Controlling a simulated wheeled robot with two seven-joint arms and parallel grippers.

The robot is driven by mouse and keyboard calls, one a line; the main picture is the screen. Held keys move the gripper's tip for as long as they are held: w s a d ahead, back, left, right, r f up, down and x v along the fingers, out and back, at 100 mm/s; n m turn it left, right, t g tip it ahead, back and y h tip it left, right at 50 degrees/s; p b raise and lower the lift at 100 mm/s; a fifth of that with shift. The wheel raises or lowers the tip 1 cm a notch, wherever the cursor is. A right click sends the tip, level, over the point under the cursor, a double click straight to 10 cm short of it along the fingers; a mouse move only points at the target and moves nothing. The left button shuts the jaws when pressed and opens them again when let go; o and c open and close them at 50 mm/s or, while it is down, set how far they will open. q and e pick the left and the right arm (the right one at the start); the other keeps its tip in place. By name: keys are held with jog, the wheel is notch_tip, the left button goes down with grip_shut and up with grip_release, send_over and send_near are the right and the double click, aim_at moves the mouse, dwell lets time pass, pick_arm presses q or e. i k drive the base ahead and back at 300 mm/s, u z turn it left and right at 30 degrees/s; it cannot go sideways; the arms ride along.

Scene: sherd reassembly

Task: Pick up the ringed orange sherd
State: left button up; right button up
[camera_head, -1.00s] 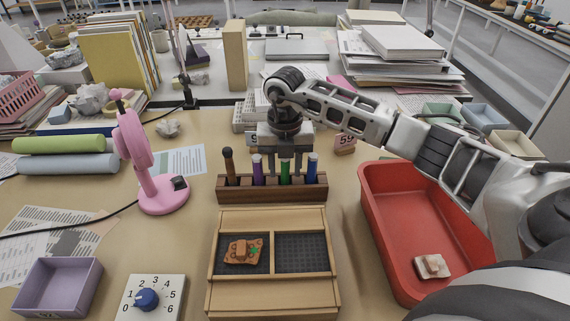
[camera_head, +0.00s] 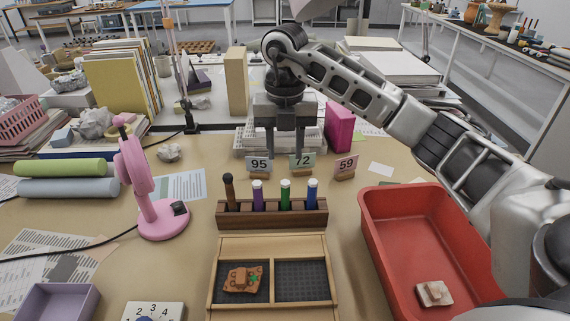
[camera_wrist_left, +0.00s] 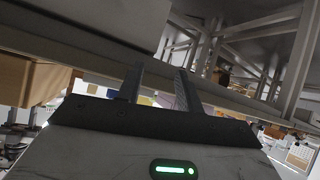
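My right gripper (camera_head: 285,152) points down, open and empty, beyond the pen rack and well away from both sherds. My left gripper (camera_wrist_left: 158,82) shows only in the left wrist view. It is open and empty, with table undersides and legs behind it.
A wooden rack (camera_head: 272,214) with several capped tubes stands just behind the tray. Number cards (camera_head: 258,165) stand behind the rack. A pink fan (camera_head: 150,190), a purple box (camera_head: 58,302) and a dial (camera_head: 152,312) are at the left. The tray's right compartment (camera_head: 302,281) is empty.

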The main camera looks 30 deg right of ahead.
aim_at(240, 280)
jog(key=k, duration=1)
